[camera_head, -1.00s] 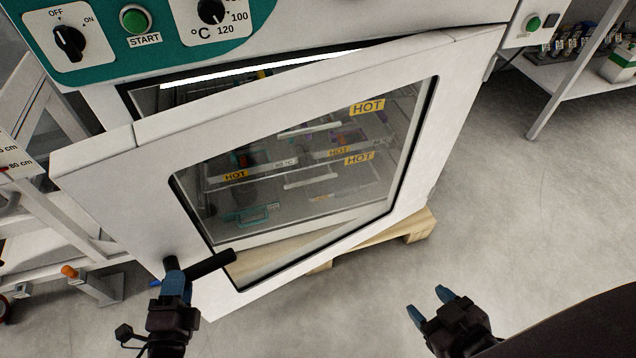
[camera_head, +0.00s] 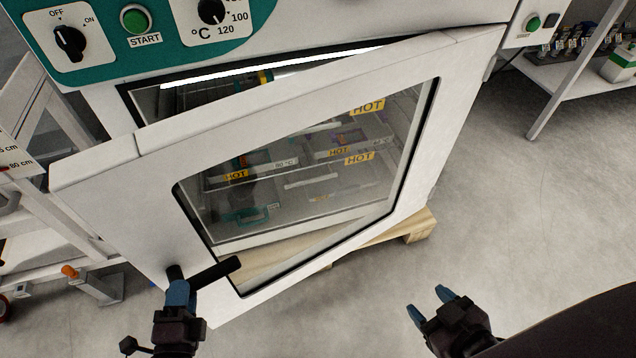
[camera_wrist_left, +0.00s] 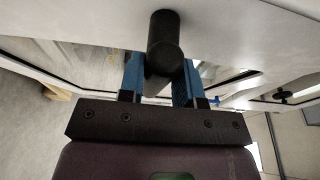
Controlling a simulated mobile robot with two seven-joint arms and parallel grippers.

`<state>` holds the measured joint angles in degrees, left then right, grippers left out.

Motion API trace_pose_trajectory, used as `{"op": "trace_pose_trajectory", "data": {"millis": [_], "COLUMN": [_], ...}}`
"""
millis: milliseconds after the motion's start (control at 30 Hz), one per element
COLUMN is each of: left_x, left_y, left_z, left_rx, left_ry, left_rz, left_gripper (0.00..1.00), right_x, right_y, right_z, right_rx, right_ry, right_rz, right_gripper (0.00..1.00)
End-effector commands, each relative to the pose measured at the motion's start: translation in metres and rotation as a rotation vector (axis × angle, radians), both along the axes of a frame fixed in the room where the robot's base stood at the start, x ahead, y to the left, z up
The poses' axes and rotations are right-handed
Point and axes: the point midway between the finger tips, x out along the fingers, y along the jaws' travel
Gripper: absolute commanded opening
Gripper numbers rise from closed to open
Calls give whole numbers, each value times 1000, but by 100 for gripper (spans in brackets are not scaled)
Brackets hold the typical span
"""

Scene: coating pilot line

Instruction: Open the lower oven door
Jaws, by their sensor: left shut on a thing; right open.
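The lower oven door (camera_head: 130,180) is white with a dark-framed window and stands partly open, its left edge swung out from the oven body. Its black bar handle (camera_head: 215,272) is at the lower left of the door. My left gripper (camera_head: 180,290) is shut on the handle; its blue fingers sit on either side of the black bar in the left wrist view (camera_wrist_left: 161,80). My right gripper (camera_head: 430,305) is open and empty, at the lower right, over the floor and apart from the door.
Through the glass, racks with yellow HOT labels (camera_head: 360,158) show. The teal control panel (camera_head: 100,45) is above. A wooden pallet (camera_head: 415,228) lies under the oven. A white frame stands left, a shelf (camera_head: 575,75) at upper right. Floor at right is clear.

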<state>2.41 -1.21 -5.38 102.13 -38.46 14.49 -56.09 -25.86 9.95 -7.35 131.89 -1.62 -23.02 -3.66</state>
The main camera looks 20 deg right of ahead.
Motion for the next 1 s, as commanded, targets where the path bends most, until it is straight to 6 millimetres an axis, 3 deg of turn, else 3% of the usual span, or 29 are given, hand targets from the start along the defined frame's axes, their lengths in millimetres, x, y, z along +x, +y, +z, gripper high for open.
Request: {"op": "trace_pose_trajectory", "data": {"millis": [1000], "left_x": [-40], "left_y": [-13], "left_z": [-1], "left_rx": [-1], "left_ry": [2], "left_rz": [47], "left_gripper": [0], "right_x": [-1], "right_y": [0], "right_z": [-2], "right_rx": [0], "right_ry": [4], "right_rz": [0], "right_gripper": [56]}}
